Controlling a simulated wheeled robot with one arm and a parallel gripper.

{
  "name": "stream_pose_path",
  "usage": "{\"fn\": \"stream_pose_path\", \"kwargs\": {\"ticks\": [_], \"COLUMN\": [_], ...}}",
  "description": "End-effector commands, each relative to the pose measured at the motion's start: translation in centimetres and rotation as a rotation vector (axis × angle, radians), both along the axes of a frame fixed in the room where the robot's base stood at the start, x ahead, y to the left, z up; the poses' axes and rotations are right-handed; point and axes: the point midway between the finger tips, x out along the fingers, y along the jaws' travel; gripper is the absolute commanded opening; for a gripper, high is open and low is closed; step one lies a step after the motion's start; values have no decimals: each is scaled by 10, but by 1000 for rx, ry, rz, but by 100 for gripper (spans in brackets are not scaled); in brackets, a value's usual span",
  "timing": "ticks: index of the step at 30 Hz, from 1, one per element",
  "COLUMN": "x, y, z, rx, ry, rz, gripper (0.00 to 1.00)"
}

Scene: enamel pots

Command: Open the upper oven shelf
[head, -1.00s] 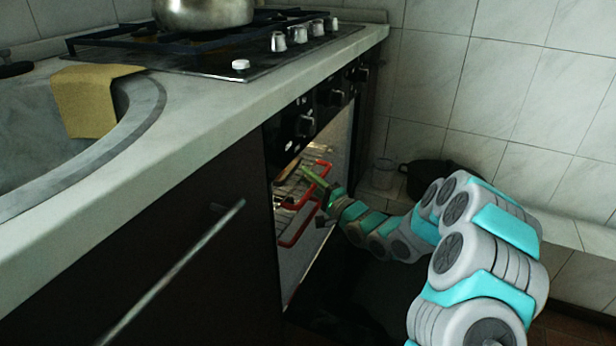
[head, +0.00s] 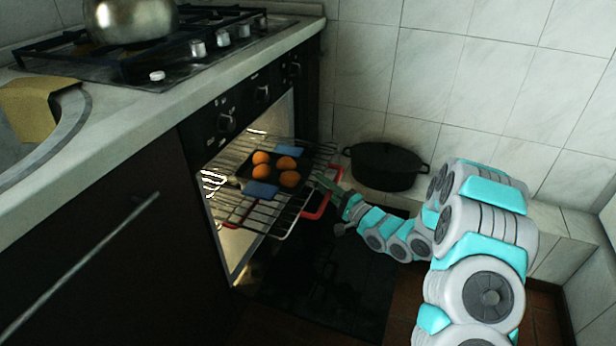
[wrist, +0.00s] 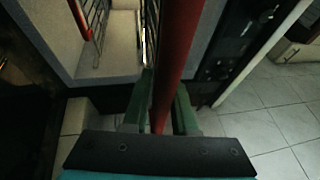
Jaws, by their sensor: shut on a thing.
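The upper oven shelf (head: 276,211) is a wire rack with a red front bar (head: 318,207), standing well out of the oven. On it sits a dark tray (head: 240,171) with blue grips and several round orange-brown buns (head: 289,179). My gripper (head: 322,182) is at the shelf's front edge. In the wrist view the green fingers (wrist: 164,98) are shut on the red bar (wrist: 180,45), which runs between them. Part of the bar is hidden by the fingers. Another red bar (head: 234,224) shows lower at the left, partly hidden by the rack.
The oven door (head: 330,290) hangs open and low under the shelf. A black pot (head: 385,167) stands on the ledge right behind my gripper. The counter with hob and metal pot (head: 130,18) is at upper left. Dark floor lies in front.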

Motion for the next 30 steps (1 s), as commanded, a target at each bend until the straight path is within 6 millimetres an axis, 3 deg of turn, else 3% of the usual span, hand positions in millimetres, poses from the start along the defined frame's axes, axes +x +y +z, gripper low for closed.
{"fn": "stream_pose_path", "kwargs": {"ticks": [1, 6, 19, 20, 26, 30], "x": [0, -4, -5, -5, -5, -6], "y": [-8, -19, -22, -22, -22, -21], "z": [10, 9, 9, 9, 7, 5], "rx": [9, 8, 9, 9, 6, 4], "ry": [-15, -16, -18, -18, -13, -9], "rz": [-5, -5, -5, -5, -4, -2], "gripper": [0, 0, 0, 27, 50, 50]}}
